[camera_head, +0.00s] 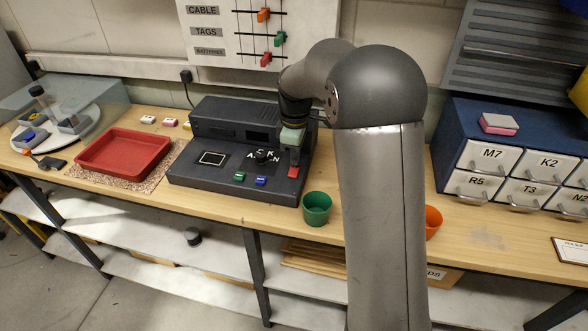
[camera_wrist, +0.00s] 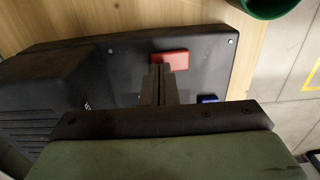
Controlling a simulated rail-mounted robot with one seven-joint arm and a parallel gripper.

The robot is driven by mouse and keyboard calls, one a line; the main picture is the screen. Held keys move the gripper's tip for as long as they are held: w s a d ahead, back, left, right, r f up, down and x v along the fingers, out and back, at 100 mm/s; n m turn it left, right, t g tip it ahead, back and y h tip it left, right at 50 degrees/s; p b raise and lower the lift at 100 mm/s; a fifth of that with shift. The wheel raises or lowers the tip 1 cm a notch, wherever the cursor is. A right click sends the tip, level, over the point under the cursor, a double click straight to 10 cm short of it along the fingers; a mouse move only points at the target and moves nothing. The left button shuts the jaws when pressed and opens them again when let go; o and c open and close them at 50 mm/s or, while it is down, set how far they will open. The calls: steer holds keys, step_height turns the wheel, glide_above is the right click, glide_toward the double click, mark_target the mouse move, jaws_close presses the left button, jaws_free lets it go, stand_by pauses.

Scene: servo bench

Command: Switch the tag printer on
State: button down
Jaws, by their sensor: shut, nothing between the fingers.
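The tag printer (camera_head: 220,183) is a dark box with a raised back part, standing on the bench in the head view. It has a pale-framed window, a black knob (camera_head: 262,157), a green button (camera_head: 239,176), a blue button (camera_head: 261,181) and a red switch (camera_head: 293,171) at its right end. My gripper (camera_head: 293,163) points down over the red switch, shut and empty. In the wrist view the shut fingertips (camera_wrist: 160,67) are at the edge of the red switch (camera_wrist: 172,60); I cannot tell whether they touch it. The blue button (camera_wrist: 208,98) is to their right.
A green cup (camera_head: 316,208) stands close to the printer's right front corner. An orange cup (camera_head: 433,221) is partly hidden behind my arm. A red tray (camera_head: 124,153) lies left of the printer. A blue drawer cabinet (camera_head: 460,140) stands at the right.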

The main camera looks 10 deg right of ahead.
steer(key=shift+f+b, duration=0.35)
steer(key=shift+f, duration=0.3)
steer(key=shift+r+p, duration=2.55)
steer(key=shift+r, duration=1)
